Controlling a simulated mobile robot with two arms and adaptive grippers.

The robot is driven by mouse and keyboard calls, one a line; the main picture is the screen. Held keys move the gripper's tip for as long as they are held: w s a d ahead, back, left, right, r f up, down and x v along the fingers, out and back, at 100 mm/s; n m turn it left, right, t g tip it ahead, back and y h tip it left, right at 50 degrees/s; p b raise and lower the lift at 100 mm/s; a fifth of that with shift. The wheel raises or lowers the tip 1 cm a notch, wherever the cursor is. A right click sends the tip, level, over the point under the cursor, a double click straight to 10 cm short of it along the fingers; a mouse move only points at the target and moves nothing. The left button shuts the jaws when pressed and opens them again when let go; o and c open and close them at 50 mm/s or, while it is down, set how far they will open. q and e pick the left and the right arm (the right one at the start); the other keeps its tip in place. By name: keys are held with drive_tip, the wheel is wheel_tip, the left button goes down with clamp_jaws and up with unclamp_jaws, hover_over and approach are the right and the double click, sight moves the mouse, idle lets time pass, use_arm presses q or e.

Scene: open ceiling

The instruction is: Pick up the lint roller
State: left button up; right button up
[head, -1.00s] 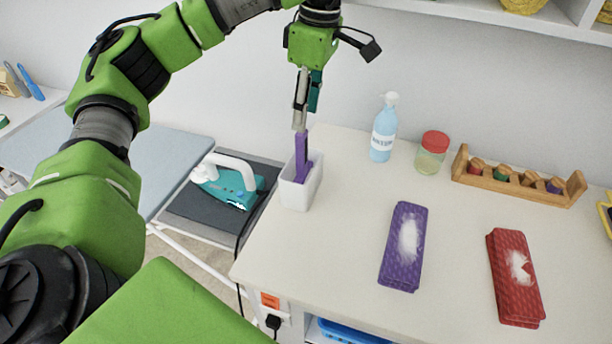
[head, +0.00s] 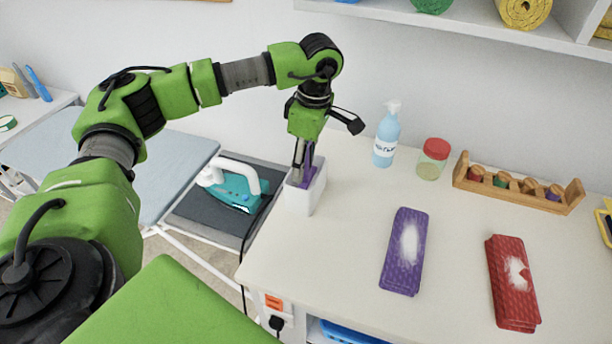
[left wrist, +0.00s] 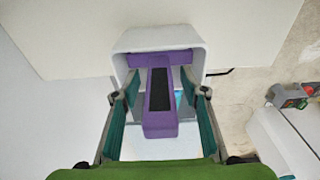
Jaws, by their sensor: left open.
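The purple lint roller stands in a white holder (head: 303,196) at the left end of the table. In the left wrist view the lint roller (left wrist: 160,105) shows its purple handle with a black strip, inside the white holder (left wrist: 128,45). My left gripper (head: 303,172) points down at the holder. In the left wrist view my left gripper (left wrist: 160,97) is open, one finger on each side of the handle, with gaps visible. In the head view the fingers hide most of the roller. My right gripper is not in view.
A spray bottle (head: 386,138), a red-lidded jar (head: 432,160) and a wooden spool rack (head: 515,190) stand along the back. A purple folded cloth (head: 398,270) and a red one (head: 508,300) lie in front. A teal iron (head: 238,190) rests left of the table.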

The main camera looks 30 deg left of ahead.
use_arm(q)
clamp_jaws()
